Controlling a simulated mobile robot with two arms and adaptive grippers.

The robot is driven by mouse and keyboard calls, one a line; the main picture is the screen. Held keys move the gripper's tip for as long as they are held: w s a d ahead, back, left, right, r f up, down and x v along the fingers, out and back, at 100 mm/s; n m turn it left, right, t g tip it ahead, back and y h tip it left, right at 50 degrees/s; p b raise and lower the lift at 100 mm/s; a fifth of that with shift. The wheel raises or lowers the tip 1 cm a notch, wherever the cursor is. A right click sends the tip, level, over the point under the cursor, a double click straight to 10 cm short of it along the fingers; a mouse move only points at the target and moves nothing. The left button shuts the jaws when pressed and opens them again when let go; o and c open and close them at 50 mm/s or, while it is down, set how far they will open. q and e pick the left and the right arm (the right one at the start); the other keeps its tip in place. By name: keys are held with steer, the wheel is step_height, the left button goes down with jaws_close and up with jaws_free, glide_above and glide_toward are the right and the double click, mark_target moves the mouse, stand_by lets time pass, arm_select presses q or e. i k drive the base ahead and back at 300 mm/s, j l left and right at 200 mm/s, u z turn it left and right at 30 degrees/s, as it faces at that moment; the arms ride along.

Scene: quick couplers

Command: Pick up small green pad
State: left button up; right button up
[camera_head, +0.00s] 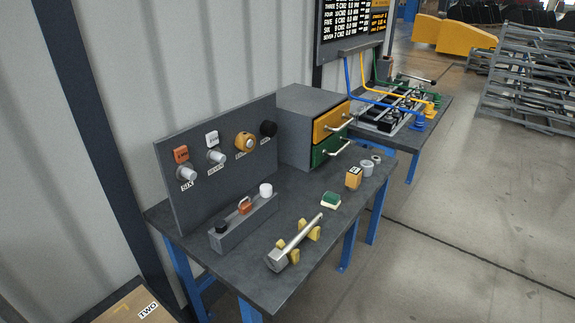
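The small green pad (331,198) lies on the dark grey workbench (345,223), toward its right front edge. It has a green top and a pale, cream-coloured lower layer. Nothing covers it in the head view. It sits to the right of a metal rod tool and in front of the drawer unit. Neither of my grippers shows in this view.
Near the pad are a metal rod (297,238) on yellow rests, a yellow block (353,177) and grey cylinders (366,168). A grey rail (243,222), upright panel (205,139) and drawer unit (299,120) stand behind. The bench around the pad is clear.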

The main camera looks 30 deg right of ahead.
mark_target(331, 200)
steer(key=z, duration=1.2)
